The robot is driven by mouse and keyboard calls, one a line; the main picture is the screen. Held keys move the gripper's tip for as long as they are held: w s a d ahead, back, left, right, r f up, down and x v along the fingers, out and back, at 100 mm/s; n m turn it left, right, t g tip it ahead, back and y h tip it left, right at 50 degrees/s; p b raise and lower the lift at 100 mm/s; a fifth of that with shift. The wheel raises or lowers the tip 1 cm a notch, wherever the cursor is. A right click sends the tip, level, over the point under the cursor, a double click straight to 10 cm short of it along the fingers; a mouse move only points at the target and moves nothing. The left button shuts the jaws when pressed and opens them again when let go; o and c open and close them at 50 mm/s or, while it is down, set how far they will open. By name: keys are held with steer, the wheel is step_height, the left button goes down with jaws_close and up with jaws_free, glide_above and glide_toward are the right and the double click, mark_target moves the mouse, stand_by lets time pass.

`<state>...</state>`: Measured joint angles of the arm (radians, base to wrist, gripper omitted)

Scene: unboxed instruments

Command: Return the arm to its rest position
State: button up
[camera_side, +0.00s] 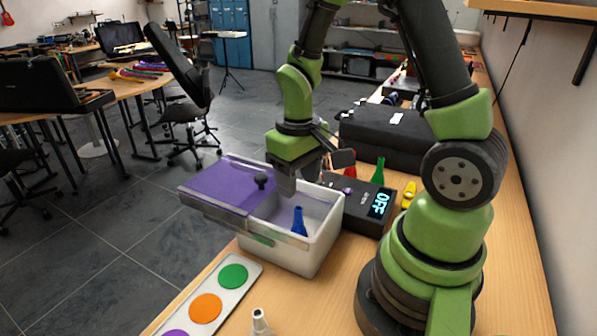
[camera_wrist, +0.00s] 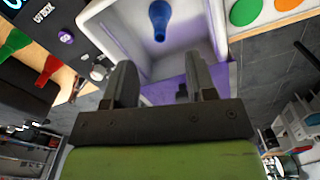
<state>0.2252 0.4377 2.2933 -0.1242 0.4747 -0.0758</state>
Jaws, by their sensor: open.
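My gripper (camera_side: 300,187) is above the back part of a white box (camera_side: 318,242), close to its black knob (camera_side: 261,181). In the wrist view its two fingers (camera_wrist: 156,88) are apart with nothing between them. The box has a purple lid (camera_side: 226,184) slid to the left, so the right part of the box is uncovered. A blue bottle-shaped piece (camera_side: 299,222) is inside the box, and it also shows in the wrist view (camera_wrist: 159,20). My gripper is not touching the blue piece.
A black device with a lit "OFF" display (camera_side: 380,204) stands right of the box. Green (camera_side: 377,172), red (camera_side: 349,164) and yellow (camera_side: 409,194) pieces are near it. A strip with coloured discs (camera_side: 206,307) and a whitish piece (camera_side: 260,322) are in front. A black case (camera_side: 385,138) lies behind.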

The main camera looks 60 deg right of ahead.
steer(key=shift+a+r, duration=0.1)
steer(key=shift+r, duration=0.7)
steer(key=s+a+r+t+y, duration=0.1)
steer(key=s+a+r+t, duration=0.2)
steer(key=r, duration=0.5)
steer(key=s+a+r+m+t+y, duration=0.1)
steer(key=s+a+r+t, duration=0.3)
steer(key=r, duration=0.4)
steer(key=shift+s+a+r, duration=0.2)
steer(key=shift+s+a, duration=0.25)
steer(key=shift+s, duration=0.3)
